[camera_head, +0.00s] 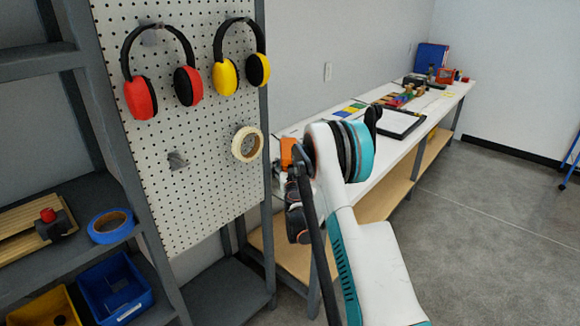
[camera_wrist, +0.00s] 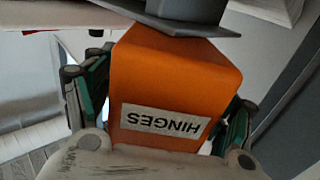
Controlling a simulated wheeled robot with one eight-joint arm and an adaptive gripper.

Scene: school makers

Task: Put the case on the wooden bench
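The orange case (camera_wrist: 170,80) with a white "HINGES" label fills the middle of the wrist view; the label reads upside down. My gripper (camera_wrist: 165,105) has a finger on each side of it and appears closed on it. In the head view an orange piece of the case (camera_head: 287,152) shows beside my wrist, and the fingers are mostly hidden by my arm. A long bench (camera_head: 385,157) with a white top and wooden lower shelf (camera_head: 392,192) runs along the wall behind my arm.
A pegboard (camera_head: 195,205) with red earmuffs (camera_head: 140,98), yellow earmuffs (camera_head: 224,76) and a tape roll (camera_head: 247,144) stands left of my gripper. Dark shelves hold a blue bin (camera_head: 113,290). A black tray (camera_head: 402,124) and several items occupy the bench top.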

